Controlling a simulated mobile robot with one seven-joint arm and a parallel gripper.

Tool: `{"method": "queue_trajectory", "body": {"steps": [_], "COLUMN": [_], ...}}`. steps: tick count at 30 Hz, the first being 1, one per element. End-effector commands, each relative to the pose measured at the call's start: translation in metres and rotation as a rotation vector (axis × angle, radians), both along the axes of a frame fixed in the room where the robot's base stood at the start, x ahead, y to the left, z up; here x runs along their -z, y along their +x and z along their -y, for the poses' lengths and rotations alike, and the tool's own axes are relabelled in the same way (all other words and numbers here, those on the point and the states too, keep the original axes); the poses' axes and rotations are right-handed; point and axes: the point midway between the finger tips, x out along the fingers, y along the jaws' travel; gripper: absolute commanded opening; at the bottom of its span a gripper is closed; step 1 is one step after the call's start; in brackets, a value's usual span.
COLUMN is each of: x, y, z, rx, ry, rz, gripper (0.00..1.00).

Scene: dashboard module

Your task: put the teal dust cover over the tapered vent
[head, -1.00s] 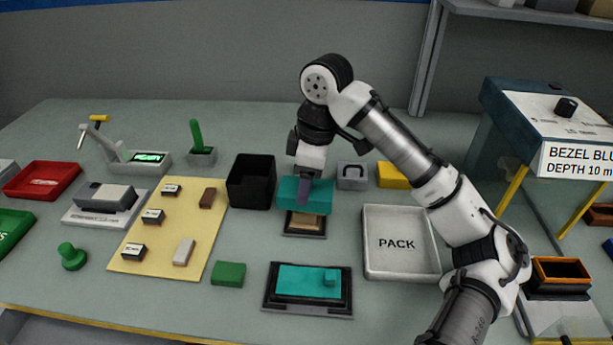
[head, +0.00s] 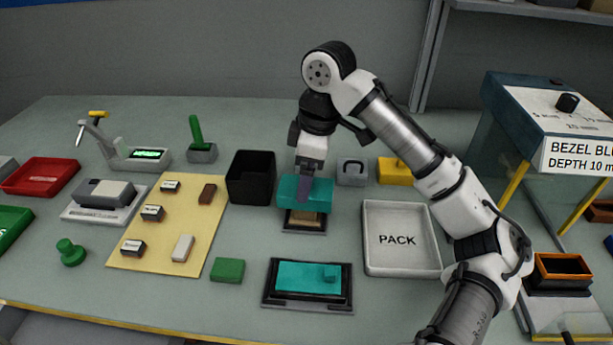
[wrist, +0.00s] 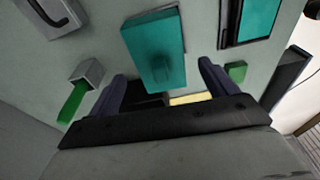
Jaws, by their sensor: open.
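The teal dust cover (head: 322,190) is a box-like teal block at the middle of the bench. It sits over a tan piece on a dark base, which I take as the tapered vent (head: 308,219); its tan front still shows below the cover. Whether the cover is fully down on it I cannot tell. My gripper (head: 303,190) is right at the cover, with a finger in front of it. In the wrist view my gripper (wrist: 160,72) is open, its fingers apart to either side of the near end of the cover (wrist: 150,40).
A black tray (head: 272,302) with a flat teal plate (head: 300,274) lies in front. A black bin (head: 250,178) stands left, the white PACK tray (head: 400,262) right. A grey block with a handle (head: 352,174) and a yellow block (head: 392,172) are behind right. A green block (head: 227,270) lies front left.

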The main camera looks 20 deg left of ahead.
Motion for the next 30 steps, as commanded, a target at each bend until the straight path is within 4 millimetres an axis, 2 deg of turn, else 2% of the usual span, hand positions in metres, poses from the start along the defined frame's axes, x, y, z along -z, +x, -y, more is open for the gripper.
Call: {"method": "queue_trajectory", "body": {"steps": [9, 15, 21, 30], "x": [-0.069, -0.102, -0.118, -0.119], "y": [0.002, 0.003, 0.004, 0.004], "z": [0.010, 0.015, 0.017, 0.017], "rx": [0.002, 0.001, -0.001, -0.001], "ry": [-0.001, -0.002, 0.000, 0.000], "rz": [0.005, 0.002, 0.001, 0.000], "gripper": [0.85, 0.85, 0.85, 0.85]}}
